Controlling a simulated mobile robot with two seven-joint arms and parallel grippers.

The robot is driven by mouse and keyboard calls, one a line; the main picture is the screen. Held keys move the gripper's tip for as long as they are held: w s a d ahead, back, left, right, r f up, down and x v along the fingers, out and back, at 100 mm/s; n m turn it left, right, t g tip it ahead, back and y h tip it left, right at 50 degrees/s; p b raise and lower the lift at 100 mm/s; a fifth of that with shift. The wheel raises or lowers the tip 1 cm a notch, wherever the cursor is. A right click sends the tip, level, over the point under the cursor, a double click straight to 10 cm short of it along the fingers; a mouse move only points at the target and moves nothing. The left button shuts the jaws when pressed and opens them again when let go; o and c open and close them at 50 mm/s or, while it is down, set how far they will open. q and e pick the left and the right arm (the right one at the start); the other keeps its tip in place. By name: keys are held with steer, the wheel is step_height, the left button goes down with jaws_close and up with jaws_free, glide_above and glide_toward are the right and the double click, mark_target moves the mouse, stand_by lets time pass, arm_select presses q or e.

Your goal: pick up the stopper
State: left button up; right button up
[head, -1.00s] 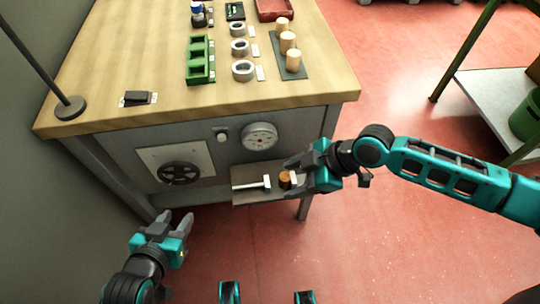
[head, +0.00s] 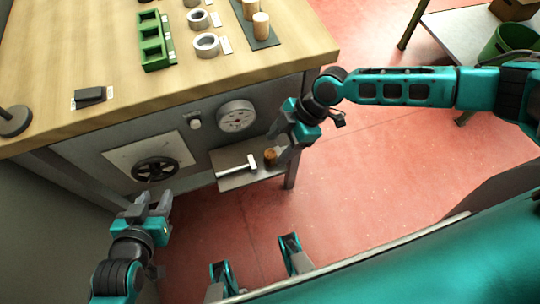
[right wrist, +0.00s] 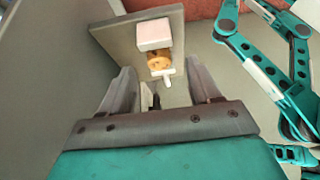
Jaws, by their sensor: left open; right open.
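A short brown cork stopper (head: 270,156) stands on the small grey shelf (head: 232,182) at the front of the workbench. It also shows in the right wrist view (right wrist: 160,61), beyond and between the fingers. My right gripper (head: 283,149) is open, just right of and above the stopper, with its fingers pointing down toward the shelf. In the right wrist view the gripper (right wrist: 161,82) is empty and does not touch the stopper. My left gripper (head: 153,204) is open and empty, low at the left, below the black handwheel.
A white T-shaped tool (head: 238,167) lies left of the stopper. A pale block (right wrist: 154,35) sits beside the stopper on its other side. The handwheel (head: 156,169) and gauge (head: 236,116) are on the bench front. Pale cylinders (head: 261,26) stand on the benchtop.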

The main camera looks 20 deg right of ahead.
mark_target(271, 153)
steer(key=x, duration=0.5)
steer(key=shift+w+b, duration=0.1)
steer(key=shift+b, duration=0.2)
jaws_close()
steer(key=shift+r, duration=0.15)
